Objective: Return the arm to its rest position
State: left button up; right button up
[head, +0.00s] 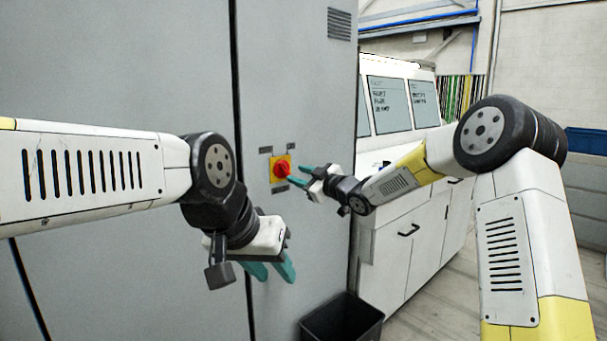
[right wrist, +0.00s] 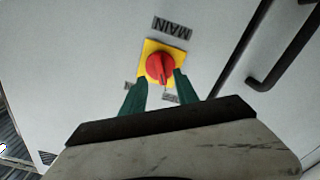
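The red rotary switch (head: 281,170) sits on a yellow plate on the grey cabinet. It also shows in the right wrist view (right wrist: 159,66), its handle pointing toward my gripper, below a label reading MAIN. My right gripper (head: 296,175) is in front of the switch. In the right wrist view its two green fingers (right wrist: 161,85) are apart, one on each side of the knob's near end; whether they touch it I cannot tell. My left gripper (head: 276,277) hangs low before the cabinet, its green fingers apart and empty.
The grey cabinet (head: 150,70) fills the left and middle. A black bin (head: 343,318) stands on the floor at its foot. A white console (head: 415,235) with screens stands behind my right arm. Open floor (head: 445,290) shows at lower right. A black handle (right wrist: 264,80) is near the switch.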

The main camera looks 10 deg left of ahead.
jog(key=v, duration=0.2)
jog(key=shift+s+d, duration=0.2)
jog(key=shift+d, duration=0.1)
jog(key=s+d+r+m+h, duration=0.1)
jog(key=s+d+m+h, duration=0.5)
jog(key=d, duration=0.5)
jog(key=s+d+r+m+h, duration=0.25)
jog(key=s+d+h, duration=0.35)
jog(key=d, duration=0.5)
jog(key=s+d+f+m+g, duration=0.1)
jog(key=s+d+f+m, duration=0.1)
jog(key=s, duration=0.7)
jog(key=s+d+f+m+g, duration=0.2)
jog(key=s+d+f+m, duration=0.1)
jog(key=s, duration=0.6)
jog(key=s+d+f+m+g, duration=0.1)
jog(key=s+d+f+m, duration=0.1)
jog(key=s, duration=0.7)
jog(key=shift+d+f+g, duration=0.4)
jog(key=shift+d+f, duration=0.05)
jog(key=shift+f, duration=0.15)
jog(key=shift+s+a+m, duration=0.1)
jog(key=shift+s+m, duration=0.05)
jog(key=shift+m, duration=0.1)
